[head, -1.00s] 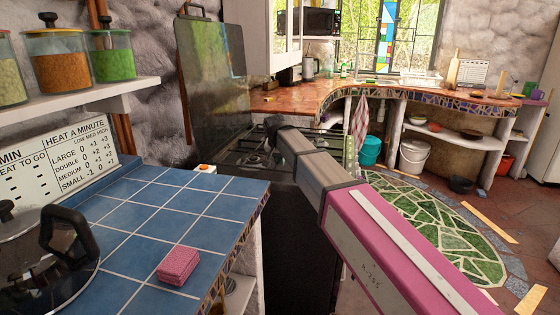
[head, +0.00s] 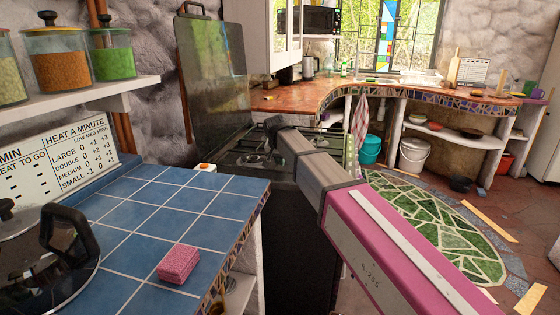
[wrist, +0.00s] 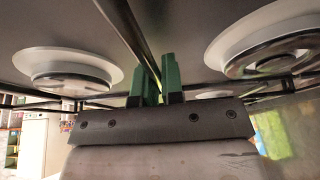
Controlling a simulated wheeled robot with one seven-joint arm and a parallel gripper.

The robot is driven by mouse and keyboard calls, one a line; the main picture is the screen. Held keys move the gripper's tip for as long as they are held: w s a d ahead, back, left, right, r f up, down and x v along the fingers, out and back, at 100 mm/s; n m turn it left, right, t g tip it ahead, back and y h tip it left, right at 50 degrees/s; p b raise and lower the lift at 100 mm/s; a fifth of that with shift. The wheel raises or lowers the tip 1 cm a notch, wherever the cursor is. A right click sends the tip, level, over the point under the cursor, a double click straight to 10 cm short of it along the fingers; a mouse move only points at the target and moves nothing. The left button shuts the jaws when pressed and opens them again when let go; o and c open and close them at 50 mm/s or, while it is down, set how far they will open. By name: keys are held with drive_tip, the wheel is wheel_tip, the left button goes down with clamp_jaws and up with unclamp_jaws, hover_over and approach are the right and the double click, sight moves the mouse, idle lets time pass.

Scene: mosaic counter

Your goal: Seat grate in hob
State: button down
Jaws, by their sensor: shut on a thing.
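The hob (head: 250,159) is on the dark cooker beyond the blue counter in the head view; my arm covers part of it. In the wrist view, which looks upside down, the grey hob plate (wrist: 180,22) fills the top, with round burners left (wrist: 70,72) and right (wrist: 270,48). My gripper (wrist: 154,72) has green fingers closed on a thin black bar of the grate (wrist: 128,28). Other black grate bars run sideways across the burners. I cannot tell whether the grate's feet touch the hob. In the head view my fingertips are hidden behind my arm.
An upright glass lid (head: 212,85) stands at the cooker's back left. The blue tiled counter (head: 150,215) in front holds a pink sponge (head: 178,263) and a lidded pot (head: 40,270). The floor (head: 430,215) to the right is open.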

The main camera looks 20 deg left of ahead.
drive_tip(key=shift+f, duration=0.2)
drive_tip(key=c, duration=1.2)
unclamp_jaws()
drive_tip(key=shift+o, duration=0.2)
drive_tip(key=v, duration=1)
drive_tip(key=shift+s+r, duration=0.2)
drive_tip(key=shift+r, duration=0.15)
